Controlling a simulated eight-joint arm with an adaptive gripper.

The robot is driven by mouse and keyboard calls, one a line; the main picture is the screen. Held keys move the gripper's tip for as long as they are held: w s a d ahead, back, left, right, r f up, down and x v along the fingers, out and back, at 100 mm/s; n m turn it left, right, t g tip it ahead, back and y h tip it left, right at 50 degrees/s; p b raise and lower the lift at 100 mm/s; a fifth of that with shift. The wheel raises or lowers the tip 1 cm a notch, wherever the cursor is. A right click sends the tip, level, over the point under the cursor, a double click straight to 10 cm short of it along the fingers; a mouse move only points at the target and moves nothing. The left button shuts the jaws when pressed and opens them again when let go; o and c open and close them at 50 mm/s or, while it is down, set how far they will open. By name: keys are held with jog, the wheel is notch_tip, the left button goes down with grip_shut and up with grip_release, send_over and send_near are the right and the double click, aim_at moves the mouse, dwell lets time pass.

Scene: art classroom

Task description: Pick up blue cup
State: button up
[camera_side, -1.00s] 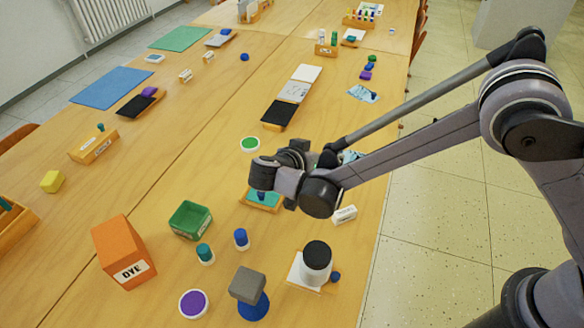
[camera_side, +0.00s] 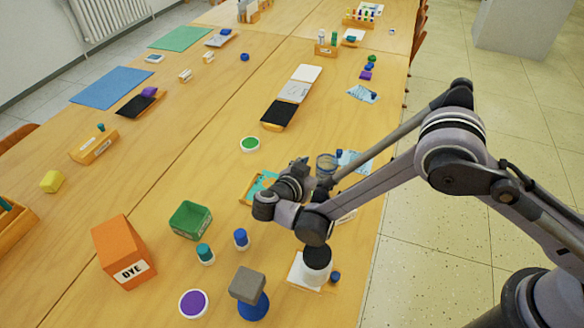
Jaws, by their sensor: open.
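A teal-lined tray (camera_side: 250,192) lies partly under my gripper. The table's right edge is close behind the cup.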

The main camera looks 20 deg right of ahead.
aim_at(331, 161)
jog(key=x, duration=0.5)
jog(key=shift+r, duration=0.1)
jog(key=c, duration=1.2)
jog(key=shift+o, duration=0.2)
